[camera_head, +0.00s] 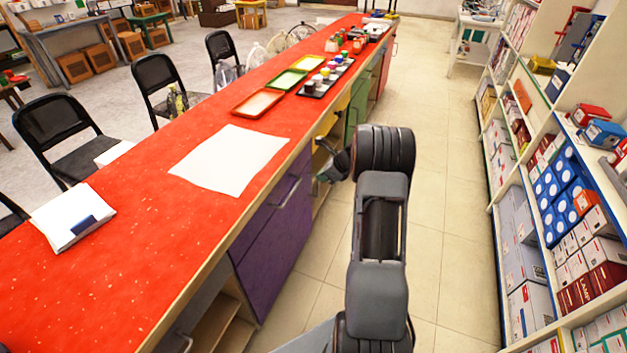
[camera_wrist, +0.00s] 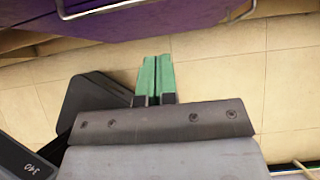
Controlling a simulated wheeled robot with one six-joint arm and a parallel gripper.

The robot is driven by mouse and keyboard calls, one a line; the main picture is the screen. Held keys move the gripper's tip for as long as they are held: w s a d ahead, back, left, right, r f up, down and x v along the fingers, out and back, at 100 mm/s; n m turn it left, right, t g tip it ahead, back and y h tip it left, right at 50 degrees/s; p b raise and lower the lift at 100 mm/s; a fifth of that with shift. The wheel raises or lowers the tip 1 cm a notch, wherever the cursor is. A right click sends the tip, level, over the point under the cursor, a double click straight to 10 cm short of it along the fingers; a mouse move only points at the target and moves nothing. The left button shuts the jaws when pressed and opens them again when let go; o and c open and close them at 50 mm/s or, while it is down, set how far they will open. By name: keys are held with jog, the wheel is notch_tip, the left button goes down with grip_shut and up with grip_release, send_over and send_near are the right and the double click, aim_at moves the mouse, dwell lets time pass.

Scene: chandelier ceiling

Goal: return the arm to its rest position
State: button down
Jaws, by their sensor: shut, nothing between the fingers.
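My arm rises in the lower middle of the head view, over the aisle floor, to the right of the long red counter (camera_head: 150,215). Part of my gripper (camera_head: 333,165) shows beside the dark upper joint, close to the counter's side; its fingertips are hard to make out there. In the wrist view my gripper (camera_wrist: 157,75) shows two green fingers lying together with nothing between them. They are over the tiled floor (camera_wrist: 215,70), with the purple cabinet front (camera_wrist: 120,22) along the top of that view.
A white sheet (camera_head: 230,160), a stack of paper (camera_head: 72,215) and coloured trays (camera_head: 258,103) lie on the counter. Shelves with boxes (camera_head: 560,190) line the right side. Black chairs (camera_head: 55,130) stand left of the counter. The tiled aisle (camera_head: 445,150) beyond my arm is clear.

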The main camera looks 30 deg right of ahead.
jog(key=shift+v, duration=2.4)
jog(key=s+a+n+g+p, duration=0.2)
jog(key=s+a+n+g, duration=0.3)
jog(key=s+n, duration=0.55)
jog(key=s+a+r+n+t+h+p, duration=0.1)
jog(key=s+a+r+n+h+p, duration=0.1)
jog(key=s+a+r+n+p, duration=0.2)
jog(key=s+a+r+n+t+h+p, duration=0.1)
jog(key=s+a+r+n+p, duration=0.3)
jog(key=s+a+r+n, duration=0.6)
jog(key=a+r+n+h, duration=0.1)
jog(key=a+r+n, duration=0.3)
jog(key=r, duration=0.4)
jog(key=shift+a+t+h, duration=0.3)
jog(key=shift+a+h, duration=0.1)
jog(key=shift+a, duration=0.15)
jog(key=shift+a, duration=0.1)
